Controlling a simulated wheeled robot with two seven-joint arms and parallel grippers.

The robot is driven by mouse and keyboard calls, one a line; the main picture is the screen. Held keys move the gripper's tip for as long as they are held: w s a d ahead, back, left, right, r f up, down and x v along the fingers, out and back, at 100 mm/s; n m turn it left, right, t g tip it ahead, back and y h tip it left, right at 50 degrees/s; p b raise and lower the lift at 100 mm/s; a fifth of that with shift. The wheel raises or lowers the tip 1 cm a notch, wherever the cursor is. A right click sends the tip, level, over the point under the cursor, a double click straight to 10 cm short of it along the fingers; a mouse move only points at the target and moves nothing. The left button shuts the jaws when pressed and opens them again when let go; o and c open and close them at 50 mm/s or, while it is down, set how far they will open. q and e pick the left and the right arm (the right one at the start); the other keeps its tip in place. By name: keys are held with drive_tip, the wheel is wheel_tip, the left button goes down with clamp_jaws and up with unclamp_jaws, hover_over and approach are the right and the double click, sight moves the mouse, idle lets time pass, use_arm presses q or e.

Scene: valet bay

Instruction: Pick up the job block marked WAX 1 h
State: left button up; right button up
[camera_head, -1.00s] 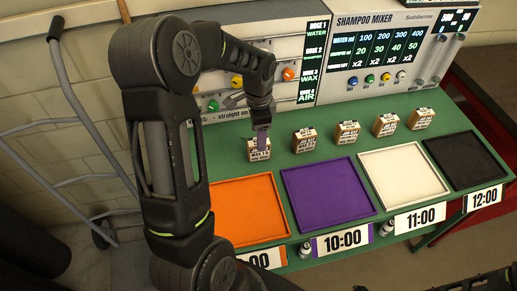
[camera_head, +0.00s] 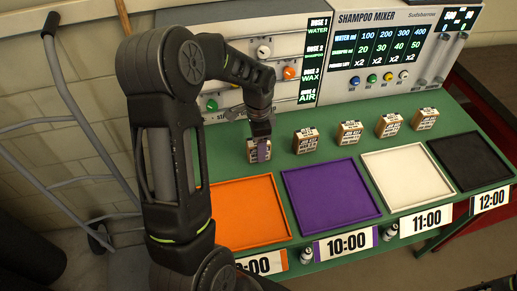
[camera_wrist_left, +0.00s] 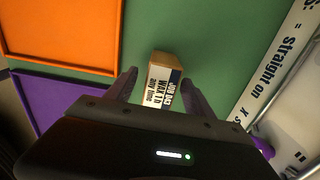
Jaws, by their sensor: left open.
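The job block marked WAX 1 h (camera_wrist_left: 165,86) is a small tan block with a white printed label. In the left wrist view it lies between my two fingertips. In the head view the same block (camera_head: 252,148) stands on the green bench, behind the orange tray, partly hidden by a finger. My left gripper (camera_wrist_left: 159,77) is open around the block, one finger on each side; the head view shows it (camera_head: 262,150) pointing down there. I cannot tell whether a finger touches the block. My right gripper is not in view.
Several similar blocks (camera_head: 306,141) stand in a row to the right. In front lie orange (camera_head: 250,240), purple (camera_head: 331,193), white (camera_head: 408,176) and black (camera_head: 470,163) trays. The hose panel and shampoo mixer (camera_head: 390,60) stand behind. A hand truck (camera_head: 75,105) is at left.

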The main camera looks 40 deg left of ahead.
use_arm(q)
drive_tip(key=shift+c, duration=0.5)
clamp_jaws()
wheel_tip(320, 180, up, 10)
drive_tip(key=p, duration=0.7)
idle(0.5)
